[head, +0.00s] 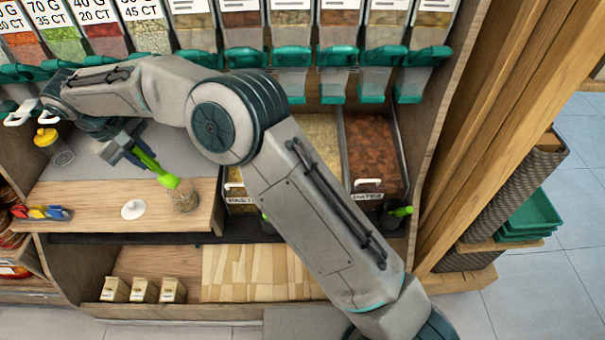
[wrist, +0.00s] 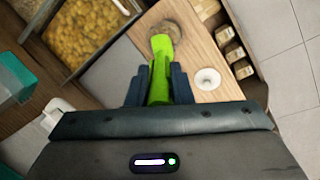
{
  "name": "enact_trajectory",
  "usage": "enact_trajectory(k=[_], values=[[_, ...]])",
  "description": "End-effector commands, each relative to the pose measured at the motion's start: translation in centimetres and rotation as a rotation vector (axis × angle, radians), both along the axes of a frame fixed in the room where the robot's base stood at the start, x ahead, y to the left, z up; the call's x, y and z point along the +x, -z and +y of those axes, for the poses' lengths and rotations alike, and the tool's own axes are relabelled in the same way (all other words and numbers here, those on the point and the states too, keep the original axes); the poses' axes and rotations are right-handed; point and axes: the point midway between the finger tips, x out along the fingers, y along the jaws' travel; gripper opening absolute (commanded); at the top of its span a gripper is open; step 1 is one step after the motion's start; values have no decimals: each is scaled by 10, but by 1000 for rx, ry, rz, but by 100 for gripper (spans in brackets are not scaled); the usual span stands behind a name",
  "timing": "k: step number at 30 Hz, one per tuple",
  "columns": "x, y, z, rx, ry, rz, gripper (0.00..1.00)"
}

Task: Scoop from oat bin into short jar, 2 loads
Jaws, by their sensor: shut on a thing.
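My gripper (head: 133,155) is shut on a bright green scoop (head: 158,170). The scoop tilts down to the right, with its end at the mouth of a short clear jar (head: 184,199). The jar stands on the wooden counter and looks brownish inside; its fill level is unclear. In the wrist view, my gripper (wrist: 159,88) grips the green scoop (wrist: 161,65), and its far end overlaps the round jar (wrist: 182,38). I cannot tell whether the scoop holds anything. A white round lid (head: 133,209) lies left of the jar. No bin is readable as oats.
Two open bins, one pale (head: 318,140) and one reddish-brown (head: 372,150), sit right of the counter (head: 95,195). A yellow-lidded jar (head: 47,138) and coloured clips (head: 40,212) are at left. Teal-spouted dispensers (head: 292,57) line the back. Small boxes (head: 144,291) stand below.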

Motion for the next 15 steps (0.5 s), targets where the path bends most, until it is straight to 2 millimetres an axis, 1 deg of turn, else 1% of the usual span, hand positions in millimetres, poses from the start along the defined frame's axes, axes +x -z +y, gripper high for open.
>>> enact_trajectory(k=[7, 15], values=[[-1, -4, 0, 1, 0, -1, 0], [-14, -25, 0, 0, -1, -1, 0]])
